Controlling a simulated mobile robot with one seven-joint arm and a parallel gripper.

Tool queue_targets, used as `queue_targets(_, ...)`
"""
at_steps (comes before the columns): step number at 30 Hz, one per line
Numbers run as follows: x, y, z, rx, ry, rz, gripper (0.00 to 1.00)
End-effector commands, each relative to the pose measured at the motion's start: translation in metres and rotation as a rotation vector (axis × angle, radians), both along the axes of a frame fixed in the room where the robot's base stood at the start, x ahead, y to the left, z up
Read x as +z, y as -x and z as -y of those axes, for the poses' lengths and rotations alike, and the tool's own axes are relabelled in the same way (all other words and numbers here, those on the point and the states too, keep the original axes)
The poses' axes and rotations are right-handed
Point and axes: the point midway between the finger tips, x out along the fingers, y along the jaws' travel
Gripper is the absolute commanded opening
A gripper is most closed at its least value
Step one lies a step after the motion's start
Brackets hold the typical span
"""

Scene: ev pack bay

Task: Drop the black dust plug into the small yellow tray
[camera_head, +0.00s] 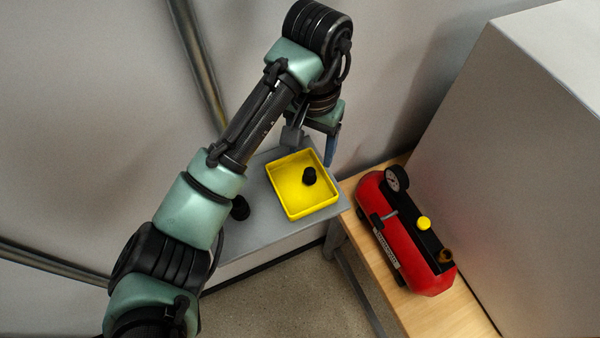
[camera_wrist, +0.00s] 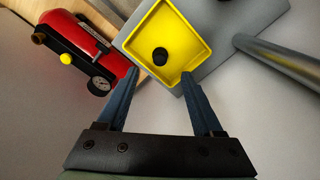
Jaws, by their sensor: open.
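The small yellow tray (camera_head: 294,211) sits on a grey table near the middle of the head view; it also shows in the wrist view (camera_wrist: 191,20). The black dust plug (camera_head: 309,176) lies inside the tray, apart from its walls; in the wrist view the plug (camera_wrist: 160,56) shows beyond my fingertips. My gripper (camera_head: 313,148) is above the far edge of the tray, with its fingers apart and nothing between them. Both fingers also show in the wrist view (camera_wrist: 162,76).
A red air compressor (camera_head: 406,240) with a gauge stands on a wooden bench (camera_head: 440,312) at the right. A large grey box (camera_head: 530,150) rises behind it. Another dark round object (camera_head: 240,208) is on the grey table (camera_head: 258,232), beside my arm. A metal pole (camera_head: 199,65) stands behind.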

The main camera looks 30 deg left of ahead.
Motion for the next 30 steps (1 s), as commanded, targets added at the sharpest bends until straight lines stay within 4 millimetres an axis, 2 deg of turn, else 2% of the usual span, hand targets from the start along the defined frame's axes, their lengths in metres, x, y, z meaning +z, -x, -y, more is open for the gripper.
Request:
queue_targets(1, 0.017, -0.001, -0.002, 0.000, -0.006, 0.003, 0.68)
queue_targets(3, 0.029, -0.001, -0.002, 0.000, -0.005, 0.003, 0.68)
queue_targets(9, 0.049, 0.000, -0.001, 0.001, -0.001, 0.002, 0.68)
queue_targets(29, 0.053, 0.000, 0.000, 0.001, 0.001, 0.000, 0.68)
queue_targets(30, 0.055, -0.005, 0.007, -0.012, 0.008, 0.023, 0.68)
